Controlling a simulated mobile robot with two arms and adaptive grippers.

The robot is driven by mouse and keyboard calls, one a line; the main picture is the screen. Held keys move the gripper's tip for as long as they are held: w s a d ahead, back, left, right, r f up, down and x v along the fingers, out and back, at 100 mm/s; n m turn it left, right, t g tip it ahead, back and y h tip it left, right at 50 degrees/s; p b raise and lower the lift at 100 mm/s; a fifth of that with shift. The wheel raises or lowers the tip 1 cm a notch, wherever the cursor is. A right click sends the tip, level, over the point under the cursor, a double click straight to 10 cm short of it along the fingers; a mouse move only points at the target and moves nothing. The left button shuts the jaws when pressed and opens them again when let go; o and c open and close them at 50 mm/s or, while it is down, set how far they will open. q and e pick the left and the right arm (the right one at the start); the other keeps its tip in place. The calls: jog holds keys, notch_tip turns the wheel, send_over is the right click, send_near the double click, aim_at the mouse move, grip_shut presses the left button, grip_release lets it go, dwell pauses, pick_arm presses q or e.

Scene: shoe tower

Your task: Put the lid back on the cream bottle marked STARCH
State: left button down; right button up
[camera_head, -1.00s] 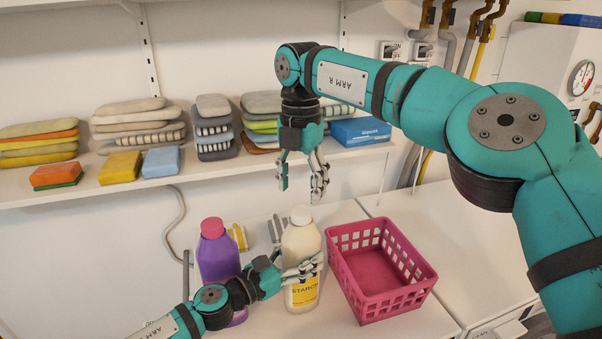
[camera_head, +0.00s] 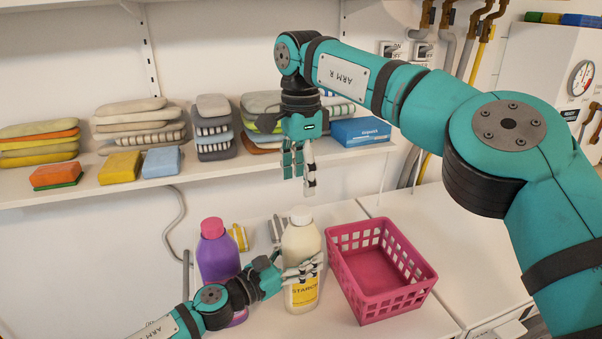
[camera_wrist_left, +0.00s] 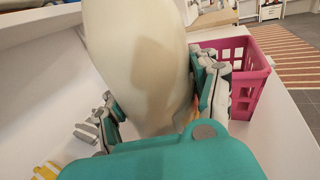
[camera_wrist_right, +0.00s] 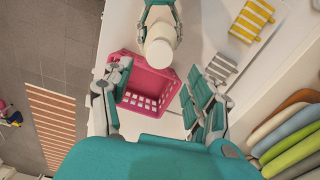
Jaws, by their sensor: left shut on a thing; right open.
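The cream bottle (camera_head: 300,243) marked STARCH stands upright on the white worktop. A white lid (camera_head: 301,214) sits on its top; whether it is screwed tight I cannot tell. It also shows from above in the right wrist view (camera_wrist_right: 159,51). My left gripper (camera_head: 302,270) is shut around the bottle's lower body, and in the left wrist view the bottle (camera_wrist_left: 140,65) fills the space between the fingers. My right gripper (camera_head: 299,182) points down above the lid, apart from it. Its fingers (camera_wrist_right: 155,92) are open with nothing between them.
A purple bottle (camera_head: 218,252) with a pink cap stands left of the cream bottle. A pink basket (camera_head: 385,303) stands close on its right. Behind are striped yellow and grey things (camera_head: 238,237). A shelf (camera_head: 240,166) with folded cloths and sponges runs along the wall.

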aim_at(301, 210)
jog(key=n, duration=0.3)
jog(key=shift+r, duration=0.1)
jog(key=shift+f, duration=4)
jog(key=shift+c, duration=0.3)
